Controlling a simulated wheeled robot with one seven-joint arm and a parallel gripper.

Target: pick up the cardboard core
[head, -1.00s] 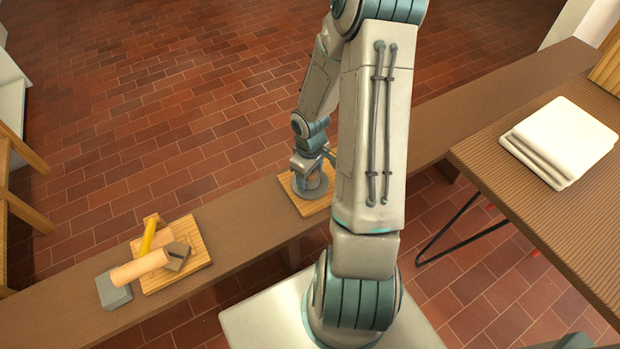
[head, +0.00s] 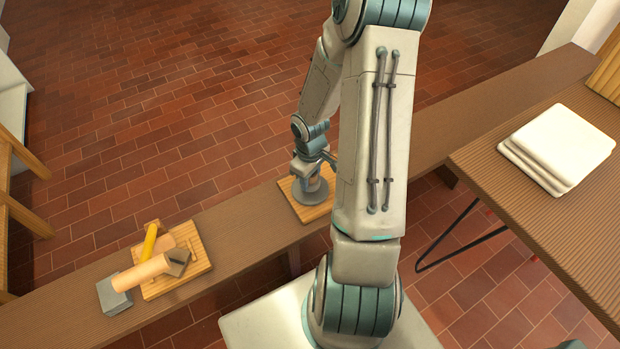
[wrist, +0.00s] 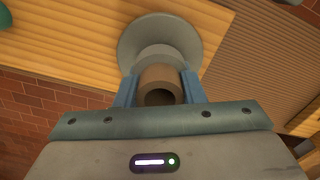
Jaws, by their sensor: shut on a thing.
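The cardboard core (wrist: 160,84) is a short brown tube with a dark hollow end. In the wrist view it stands between the two blue fingers of my gripper (wrist: 159,90), which is shut on it. A grey round piece with a wide disc (wrist: 133,45) shows just beyond the core; whether the core touches it I cannot tell. In the head view my gripper (head: 314,170) is over the wooden board on the bench, with the grey disc (head: 310,194) below it. The core is small and partly hidden there.
The wooden board (head: 291,202) lies on the long brown bench (head: 239,215). To the left, another board (head: 203,263) carries a tan cylinder, a yellow piece and a small block, with a grey block (head: 115,298) beside it. Folded white cloths (head: 560,140) lie on the right table.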

